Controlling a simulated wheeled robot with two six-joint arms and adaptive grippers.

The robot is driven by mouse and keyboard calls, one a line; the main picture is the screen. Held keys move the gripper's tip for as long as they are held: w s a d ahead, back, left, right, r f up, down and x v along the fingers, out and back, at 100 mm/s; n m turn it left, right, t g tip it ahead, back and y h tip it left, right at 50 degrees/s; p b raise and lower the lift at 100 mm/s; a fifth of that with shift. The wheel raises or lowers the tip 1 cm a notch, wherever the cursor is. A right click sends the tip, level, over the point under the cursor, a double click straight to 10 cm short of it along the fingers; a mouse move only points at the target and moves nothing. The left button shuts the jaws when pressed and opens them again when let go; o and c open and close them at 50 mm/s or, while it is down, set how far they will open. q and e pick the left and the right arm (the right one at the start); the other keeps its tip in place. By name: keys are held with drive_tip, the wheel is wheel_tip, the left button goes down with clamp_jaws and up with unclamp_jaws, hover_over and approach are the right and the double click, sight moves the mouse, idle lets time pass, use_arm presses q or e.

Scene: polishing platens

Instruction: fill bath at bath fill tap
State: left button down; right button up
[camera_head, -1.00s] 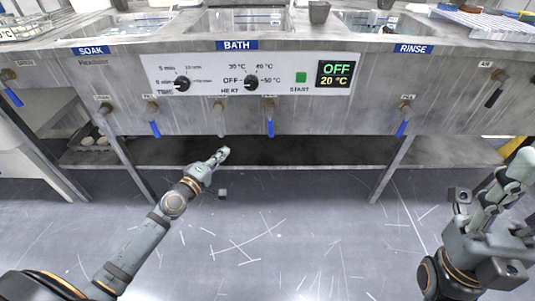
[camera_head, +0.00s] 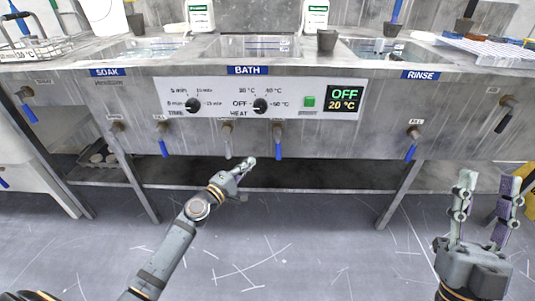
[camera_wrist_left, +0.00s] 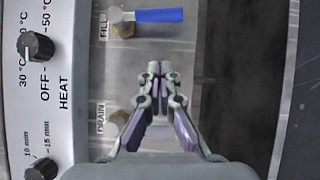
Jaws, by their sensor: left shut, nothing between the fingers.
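The bath fill tap (camera_head: 278,140) is on the steel front under the BATH sign (camera_head: 247,70), its blue lever hanging straight down. In the left wrist view, the blue lever (camera_wrist_left: 158,15) beside the FILL label points right. The bath drain valve (camera_head: 228,140) is just left of it; its brass fitting (camera_wrist_left: 118,118) shows beside the DRAIN label. My left gripper (camera_head: 250,163) is shut and empty, below and between the two, apart from both. Its closed fingertips (camera_wrist_left: 158,68) show in the wrist view. My right gripper (camera_head: 486,180) is open and empty, fingers up, at the right.
The control panel (camera_head: 260,100) has two knobs, a green start button and a display reading OFF, 20 °C. The soak fill tap (camera_head: 163,140) and rinse fill tap (camera_head: 412,145) have blue levers hanging down. A shelf (camera_head: 330,177) lies below the baths.

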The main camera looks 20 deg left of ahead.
use_arm(q)
drive_tip(key=w+d, duration=0.5)
drive_tip(key=shift+w+r+p, duration=0.25)
drive_tip(key=shift+w+p, duration=0.1)
drive_tip(key=shift+p, duration=0.05)
use_arm(e)
drive_tip(key=w+f+m+g+h, duration=0.1)
drive_tip(key=w+f+g+h, duration=0.1)
drive_tip(key=f, duration=0.4)
drive_tip(key=w+g, duration=0.1)
drive_tip(key=w, duration=0.1)
drive_tip(key=shift+w+d+f+g, duration=0.2)
drive_tip(key=shift+w+g, duration=0.1)
drive_tip(key=shift+w, duration=0.05)
